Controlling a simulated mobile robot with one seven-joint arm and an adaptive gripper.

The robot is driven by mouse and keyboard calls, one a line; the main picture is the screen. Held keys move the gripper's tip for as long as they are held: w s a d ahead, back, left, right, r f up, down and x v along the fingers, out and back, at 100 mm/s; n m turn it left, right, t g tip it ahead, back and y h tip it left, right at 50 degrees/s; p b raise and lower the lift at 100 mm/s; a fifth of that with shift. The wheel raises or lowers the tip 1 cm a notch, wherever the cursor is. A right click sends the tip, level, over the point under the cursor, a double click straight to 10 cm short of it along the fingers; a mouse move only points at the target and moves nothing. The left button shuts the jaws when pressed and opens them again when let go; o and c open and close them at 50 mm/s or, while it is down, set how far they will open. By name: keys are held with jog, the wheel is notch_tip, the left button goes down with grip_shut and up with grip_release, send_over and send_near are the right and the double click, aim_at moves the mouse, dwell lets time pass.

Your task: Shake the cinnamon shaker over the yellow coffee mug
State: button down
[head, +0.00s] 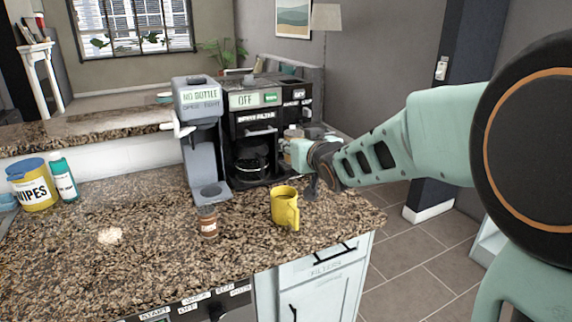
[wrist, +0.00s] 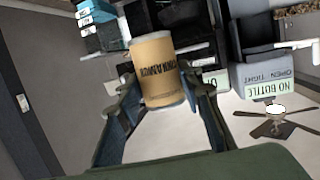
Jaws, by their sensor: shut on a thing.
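The yellow coffee mug (head: 284,207) stands upright on the granite counter in the head view, near the front right edge, with its handle toward the front right. My gripper (head: 292,148) is above and behind the mug, in front of the coffee machine. In the wrist view, the gripper is shut on a tan cylindrical shaker (wrist: 155,72) with pale ends and dark lettering that looks like cinnamon. The shaker sits between the two fingers. In the head view the shaker is hard to make out at the gripper. The mug is not seen in the wrist view.
A small brown labelled shaker (head: 208,222) stands on the counter left of the mug. A grey bottle machine (head: 200,135) and black coffee machine (head: 257,130) stand behind. A wipes tub (head: 35,188) and teal bottle (head: 63,178) are at far left. The front-left counter is mostly clear.

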jog(key=shift+a+y+b, duration=0.3)
jog(key=shift+a+b, duration=0.4)
jog(key=shift+a, duration=0.35)
jog(key=shift+a+r, duration=0.25)
jog(key=shift+r, duration=0.05)
jog(key=shift+r+p, duration=0.2)
jog(key=shift+p, duration=0.6)
